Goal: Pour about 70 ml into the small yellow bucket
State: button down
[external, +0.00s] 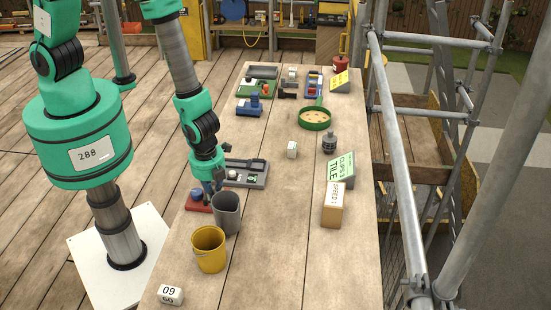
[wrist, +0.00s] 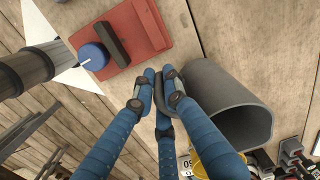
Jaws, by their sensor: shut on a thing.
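The small yellow bucket (external: 209,252) stands upright on the table near its front left. Only part of its yellow rim (wrist: 207,165) shows in the wrist view, behind a finger. A grey jug (external: 227,214) is just behind and right of the bucket and looks about upright. In the wrist view the jug (wrist: 232,105) is at the right, its mouth dark inside; I cannot see any contents. My gripper (external: 213,190) is shut on the jug's handle, with blue fingers (wrist: 160,92) around it. I cannot tell whether the jug touches the table.
A red base with a blue knob (external: 197,201) lies left of the jug. A numbered white block (external: 170,294) is in front of the bucket. The front middle is clear.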

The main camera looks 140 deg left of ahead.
jog(key=p, duration=0.4)
jog(key=shift+a+r+p, duration=0.1)
jog(key=shift+r+p, duration=0.1)
jog(key=shift+p, duration=0.1)
jog(key=shift+s+a+f+h+p, duration=0.15)
jog(key=shift+h+p, duration=0.15)
jog(key=shift+p, duration=0.7)
